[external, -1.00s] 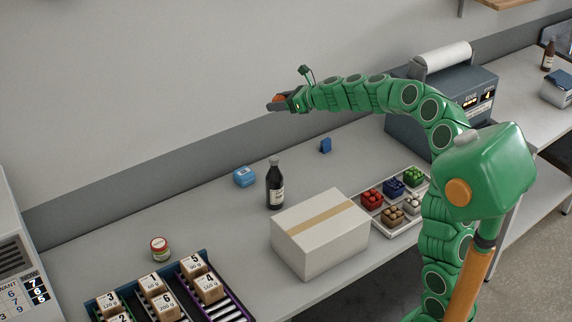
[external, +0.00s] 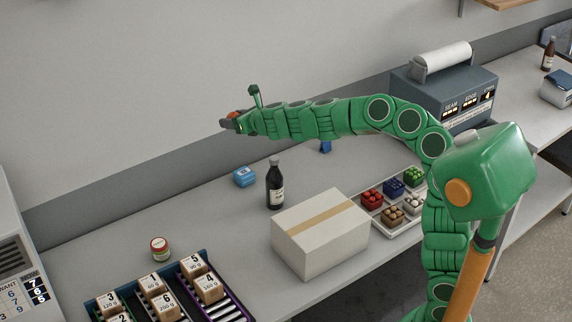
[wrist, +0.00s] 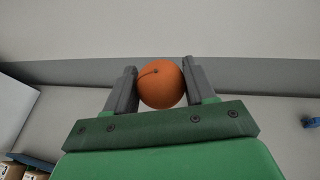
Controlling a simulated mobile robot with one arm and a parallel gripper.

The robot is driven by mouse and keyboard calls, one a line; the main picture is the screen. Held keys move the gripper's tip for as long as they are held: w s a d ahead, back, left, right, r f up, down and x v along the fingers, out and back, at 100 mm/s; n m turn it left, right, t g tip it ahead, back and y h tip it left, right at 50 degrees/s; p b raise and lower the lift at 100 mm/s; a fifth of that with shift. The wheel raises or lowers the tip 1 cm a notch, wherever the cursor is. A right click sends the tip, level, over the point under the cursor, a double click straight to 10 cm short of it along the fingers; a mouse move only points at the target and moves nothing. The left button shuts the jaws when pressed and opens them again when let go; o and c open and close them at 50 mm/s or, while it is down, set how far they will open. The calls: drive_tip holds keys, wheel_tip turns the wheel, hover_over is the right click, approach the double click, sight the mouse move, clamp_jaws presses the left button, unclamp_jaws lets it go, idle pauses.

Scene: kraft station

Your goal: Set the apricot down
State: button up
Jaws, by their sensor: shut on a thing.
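The orange apricot (wrist: 161,85) sits between the two grey fingers of my gripper (wrist: 163,88) in the wrist view. My gripper is shut on it. In the external view my gripper (external: 229,121) is at the left end of the green arm, high above the bench, in front of the wall. Only a small part of the apricot (external: 234,115) shows there, the rest hidden by the fingers. The bench top (external: 205,222) lies well below the apricot, with nothing touching it but the fingers.
A small jar (external: 159,249) stands near racks of numbered blocks (external: 163,304). A tray (external: 375,222) holds coloured items. Bench between jar and bottle is clear.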

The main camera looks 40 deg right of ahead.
drive_tip(key=m+h, duration=0.2)
hover_over(223, 229)
drive_tip(key=w+d, duration=0.2)
drive_tip(key=f, duration=0.2)
drive_tip(key=shift+s+a+f+h, duration=0.2)
drive_tip(key=shift+s+a+h, duration=0.2)
drive_tip(key=shift+s+a, duration=0.6)
wheel_tip(223, 229, down, 28)
drive_tip(key=shift+r, duration=0.25)
drive_tip(key=shift+f, duration=0.1)
drive_tip(key=o, duration=1.1)
drive_tip(key=shift+c, duration=0.2)
